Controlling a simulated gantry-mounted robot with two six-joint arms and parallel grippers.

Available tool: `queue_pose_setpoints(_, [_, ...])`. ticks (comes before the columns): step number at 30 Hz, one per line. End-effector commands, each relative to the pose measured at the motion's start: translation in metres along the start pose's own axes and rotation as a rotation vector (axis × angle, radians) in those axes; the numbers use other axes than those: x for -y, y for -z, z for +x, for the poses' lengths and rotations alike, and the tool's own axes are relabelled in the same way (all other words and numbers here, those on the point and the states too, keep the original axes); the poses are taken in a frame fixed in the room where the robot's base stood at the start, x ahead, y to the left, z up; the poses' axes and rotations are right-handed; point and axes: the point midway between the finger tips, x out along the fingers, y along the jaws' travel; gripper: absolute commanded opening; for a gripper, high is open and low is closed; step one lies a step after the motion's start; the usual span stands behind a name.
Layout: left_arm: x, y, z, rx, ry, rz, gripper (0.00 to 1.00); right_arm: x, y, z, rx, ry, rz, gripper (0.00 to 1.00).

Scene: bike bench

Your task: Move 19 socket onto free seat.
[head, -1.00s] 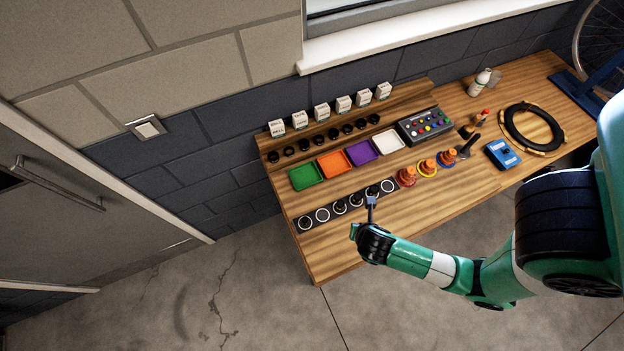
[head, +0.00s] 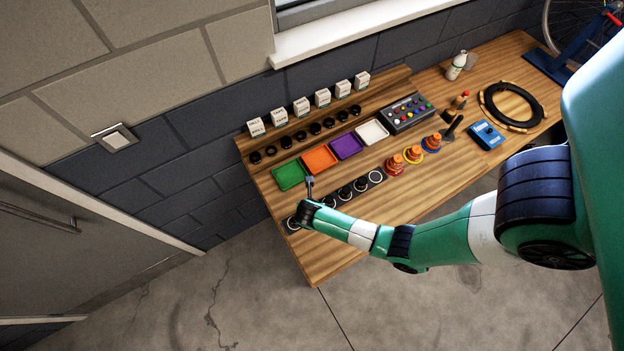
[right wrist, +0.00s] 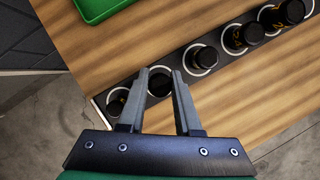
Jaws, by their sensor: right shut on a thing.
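My right gripper (head: 309,183) is over the left part of the dark strip of ringed seats (head: 293,224) near the bench's front edge. In the right wrist view its two fingers (right wrist: 161,78) are shut on a black socket (right wrist: 160,84), seen end-on. This socket lines up with the second seat from the left; I cannot tell whether it touches it, and its number is not readable. Another socket (right wrist: 116,104) is beside the left finger, and one (right wrist: 206,58) stands right of the fingers. The rightmost seat (head: 376,176) is an empty white ring. My left gripper is out of view.
Green (head: 289,175), orange (head: 319,158), purple (head: 346,145) and white (head: 372,131) trays lie behind the strip. A row of black sockets (head: 300,138) and small white boxes (head: 302,106) stand at the back. Orange parts (head: 413,153) stand right of the strip.

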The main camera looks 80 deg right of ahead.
Motion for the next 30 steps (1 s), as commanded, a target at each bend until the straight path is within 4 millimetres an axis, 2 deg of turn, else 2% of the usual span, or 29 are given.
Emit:
queue_pose_setpoints(1, [0.000, -0.005, -0.005, 0.000, 0.000, 0.000, 1.00, 0.001, 0.006, 0.012, -0.001, 0.004, -0.003, 0.00])
queue_pose_setpoints(3, [0.000, -0.007, -0.007, 0.001, 0.000, 0.000, 1.00, 0.002, 0.009, 0.019, -0.001, 0.003, -0.003, 0.00])
queue_pose_setpoints(14, [0.000, -0.007, -0.008, 0.000, 0.000, 0.000, 1.00, 0.002, 0.011, 0.023, -0.001, 0.002, -0.002, 0.00])
queue_pose_setpoints(15, [0.000, -0.007, -0.008, 0.001, 0.000, 0.000, 1.00, 0.002, 0.012, 0.023, -0.002, 0.002, -0.002, 0.34])
queue_pose_setpoints(20, [0.000, -0.007, -0.007, 0.000, 0.000, 0.000, 1.00, 0.002, 0.011, 0.022, -0.002, 0.002, -0.002, 0.62])
queue_pose_setpoints(30, [0.000, -0.004, -0.005, 0.000, 0.000, 0.000, 1.00, 0.002, 0.009, 0.018, -0.001, 0.001, -0.001, 0.62])
